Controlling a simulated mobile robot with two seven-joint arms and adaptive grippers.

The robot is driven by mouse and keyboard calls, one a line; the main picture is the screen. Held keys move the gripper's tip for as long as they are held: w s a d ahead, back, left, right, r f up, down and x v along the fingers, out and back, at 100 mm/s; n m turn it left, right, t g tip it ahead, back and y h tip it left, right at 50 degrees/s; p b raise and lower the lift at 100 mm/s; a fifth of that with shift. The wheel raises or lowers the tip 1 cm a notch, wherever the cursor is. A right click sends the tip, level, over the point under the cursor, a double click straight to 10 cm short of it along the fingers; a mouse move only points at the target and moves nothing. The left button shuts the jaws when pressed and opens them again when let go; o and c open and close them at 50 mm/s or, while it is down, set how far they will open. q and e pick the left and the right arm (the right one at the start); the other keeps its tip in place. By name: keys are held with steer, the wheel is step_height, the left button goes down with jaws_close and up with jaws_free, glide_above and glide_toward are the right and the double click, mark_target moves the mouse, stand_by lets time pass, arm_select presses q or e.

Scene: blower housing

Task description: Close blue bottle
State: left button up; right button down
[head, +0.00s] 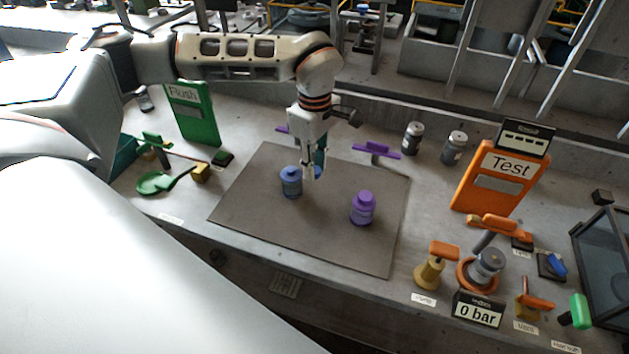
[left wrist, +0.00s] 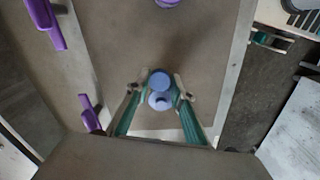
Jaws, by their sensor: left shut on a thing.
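The blue bottle (head: 291,184) stands upright on the grey-brown mat (head: 262,225). In the left wrist view the bottle (left wrist: 159,103) shows a dark spot on its top, which looks like an open mouth. My left gripper (head: 313,174) points down just right of the bottle. It is shut on a round blue cap (head: 318,173), mostly hidden by the fingers in the head view. In the left wrist view the cap (left wrist: 160,80) sits between the fingertips, beside the bottle's top and partly overlapping it in the picture. My right gripper is not in view.
A purple bottle (head: 362,209) stands right of the gripper on the mat. Purple holders (head: 376,149) stand behind. A green Flush panel (head: 194,113) is at left, an orange Test panel (head: 503,180) with valves at right. The mat's front is clear.

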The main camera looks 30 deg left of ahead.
arm_select(q)
step_height(320, 180, up, 12)
steer(key=shift+f, duration=0.25)
